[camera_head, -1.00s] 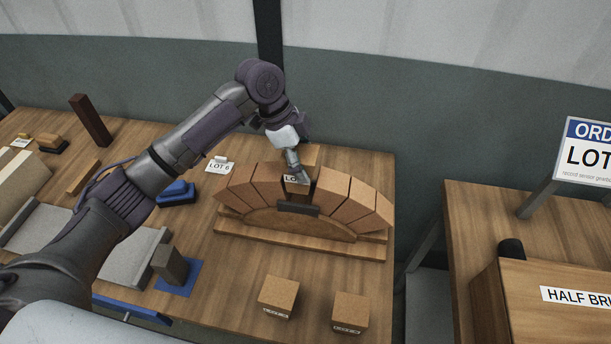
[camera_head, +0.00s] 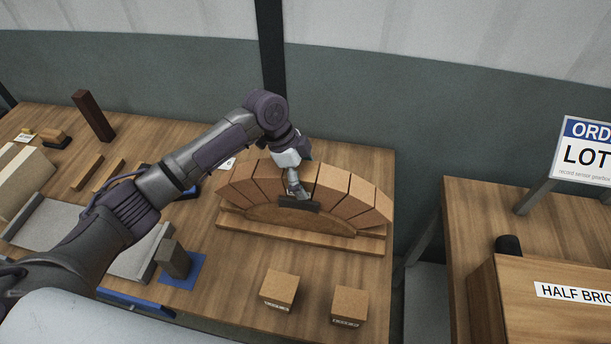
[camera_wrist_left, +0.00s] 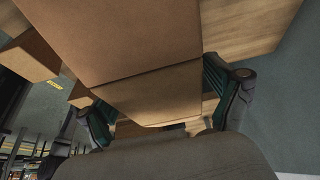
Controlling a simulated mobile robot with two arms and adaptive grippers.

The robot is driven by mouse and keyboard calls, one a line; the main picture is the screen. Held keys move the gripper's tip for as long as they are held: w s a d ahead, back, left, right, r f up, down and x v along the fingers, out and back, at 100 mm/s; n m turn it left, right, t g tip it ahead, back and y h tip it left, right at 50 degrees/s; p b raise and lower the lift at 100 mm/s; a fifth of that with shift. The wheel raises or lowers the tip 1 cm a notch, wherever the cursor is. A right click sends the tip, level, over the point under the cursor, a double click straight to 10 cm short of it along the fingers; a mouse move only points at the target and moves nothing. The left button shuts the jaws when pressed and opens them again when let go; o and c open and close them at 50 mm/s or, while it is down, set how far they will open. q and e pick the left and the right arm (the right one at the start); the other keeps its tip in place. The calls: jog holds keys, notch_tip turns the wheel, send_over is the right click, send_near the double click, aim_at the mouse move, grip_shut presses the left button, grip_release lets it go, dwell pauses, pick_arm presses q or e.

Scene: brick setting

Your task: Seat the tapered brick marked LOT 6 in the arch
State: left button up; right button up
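The arch (camera_head: 345,205) of tapered bricks stands on a wooden form on the bench in the head view. My left gripper (camera_head: 298,197) is at the top of the arch. One dark finger lies across the front of the middle brick (camera_head: 303,175), which sits between its neighbours with its top about level with theirs. The gripper hides its front, so no label is readable. In the left wrist view, the fingers (camera_wrist_left: 160,105) flank this brick (camera_wrist_left: 153,95) on both sides and appear closed on it. Whether it bears fully on the form is hidden. My right gripper is out of view.
Two small bricks (camera_head: 280,289) (camera_head: 349,306) lie in front of the arch. A dark block (camera_head: 174,258) stands on a blue mat (camera_head: 190,275) to the left. A half-brick box (camera_head: 500,310) and an order sign (camera_head: 588,150) are on the right table.

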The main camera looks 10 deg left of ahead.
pick_arm(q)
jog(key=shift+r, duration=0.15)
jog(key=shift+a+r, duration=0.15)
jog(key=shift+r, duration=0.1)
jog(key=b+v, duration=0.2)
jog(key=v, duration=0.8)
jog(key=shift+a+r, duration=0.15)
jog(key=shift+a+r+b, duration=0.15)
jog(key=shift+r+b, duration=0.15)
jog(key=shift+r, duration=0.15)
